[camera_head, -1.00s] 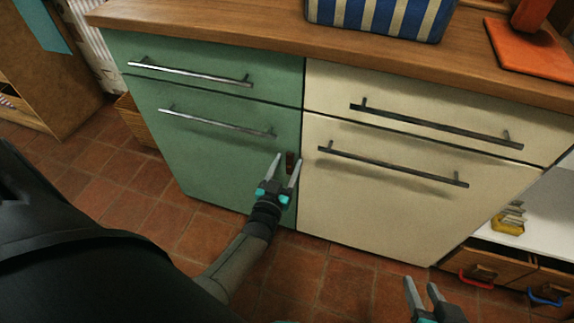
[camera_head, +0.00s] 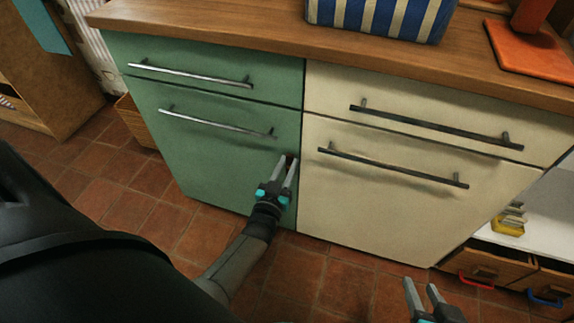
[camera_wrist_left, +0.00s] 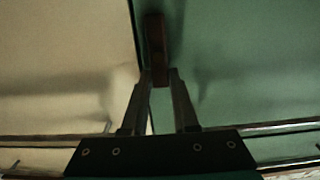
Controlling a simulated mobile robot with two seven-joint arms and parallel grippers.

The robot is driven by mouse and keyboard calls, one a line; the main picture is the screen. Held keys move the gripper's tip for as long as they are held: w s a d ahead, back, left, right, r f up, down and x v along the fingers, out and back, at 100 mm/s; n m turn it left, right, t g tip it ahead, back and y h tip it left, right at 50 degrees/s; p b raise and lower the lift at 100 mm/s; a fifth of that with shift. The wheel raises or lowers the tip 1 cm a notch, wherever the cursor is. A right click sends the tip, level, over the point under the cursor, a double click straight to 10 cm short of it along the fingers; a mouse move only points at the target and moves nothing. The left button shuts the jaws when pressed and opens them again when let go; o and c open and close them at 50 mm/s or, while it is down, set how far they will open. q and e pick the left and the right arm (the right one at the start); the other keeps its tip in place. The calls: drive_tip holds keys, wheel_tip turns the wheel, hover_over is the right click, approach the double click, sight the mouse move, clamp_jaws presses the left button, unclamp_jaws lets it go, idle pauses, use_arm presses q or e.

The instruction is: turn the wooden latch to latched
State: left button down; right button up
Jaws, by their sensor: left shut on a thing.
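The wooden latch (camera_wrist_left: 155,40) is a small dark brown bar on the green door near the seam with the cream door. In the left wrist view it lies lengthwise along the seam, its near end between the fingertips. My left gripper (camera_head: 287,158) is shut on the latch (camera_wrist_left: 159,76). In the head view the fingers mostly hide the latch. My right gripper (camera_head: 421,285) is low at the bottom right, its fingers apart and empty, away from the cabinet front.
The green door (camera_head: 215,160) and cream door (camera_head: 390,210) are closed, with bar handles (camera_head: 215,122) (camera_head: 390,168) above the latch. A striped box (camera_head: 380,18) and an orange board (camera_head: 530,50) rest on the countertop. Tiled floor (camera_head: 150,220) is clear in front.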

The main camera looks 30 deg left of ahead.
use_arm(q)
drive_tip(key=shift+a, duration=0.1)
drive_tip(key=n, duration=0.2)
drive_tip(key=shift+s+a+n, duration=0.1)
drive_tip(key=shift+a+n, duration=0.15)
drive_tip(key=shift+n, duration=0.15)
drive_tip(key=shift+s+a+f+n+b, duration=0.1)
drive_tip(key=shift+a+f+n+b, duration=0.35)
drive_tip(key=shift+n, duration=2.1)
drive_tip(key=shift+s+a+f+n+b, duration=0.15)
drive_tip(key=shift+f+n+b, duration=0.5)
drive_tip(key=shift+n, duration=1.85)
drive_tip(key=shift+a+f+n+b, duration=0.3)
drive_tip(key=shift+n+b, duration=0.55)
drive_tip(key=shift+n, duration=1.7)
use_arm(e)
drive_tip(key=a+r+t+y, duration=0.3)
drive_tip(key=a+t, duration=0.2)
drive_tip(key=t, duration=0.1)
drive_tip(key=shift+a+r+m+t, duration=0.15)
drive_tip(key=shift+a+m+t, duration=0.15)
drive_tip(key=shift+m, duration=0.1)
use_arm(q)
drive_tip(key=c, duration=0.7)
unclamp_jaws()
